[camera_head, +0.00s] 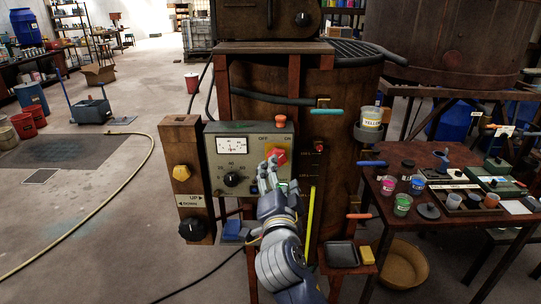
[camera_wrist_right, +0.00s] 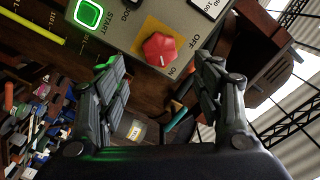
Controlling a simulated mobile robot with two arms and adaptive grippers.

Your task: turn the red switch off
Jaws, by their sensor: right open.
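The red switch (camera_head: 277,157) is a faceted knob on a yellow plate, at the right of the grey control panel (camera_head: 219,183). OFF and ON are printed above it in the head view. My right gripper (camera_head: 268,171) is in front of the panel, just below and left of the switch in the head view. In the right wrist view its open fingers (camera_wrist_right: 161,66) lie on either side of the switch, with nothing between them. My left gripper is not in view.
A lit green START button (camera_wrist_right: 88,12) is on the same panel. The panel also has a dial gauge (camera_head: 232,145) and a black knob (camera_head: 232,179). A table with paint cups (camera_head: 402,204) stands at right.

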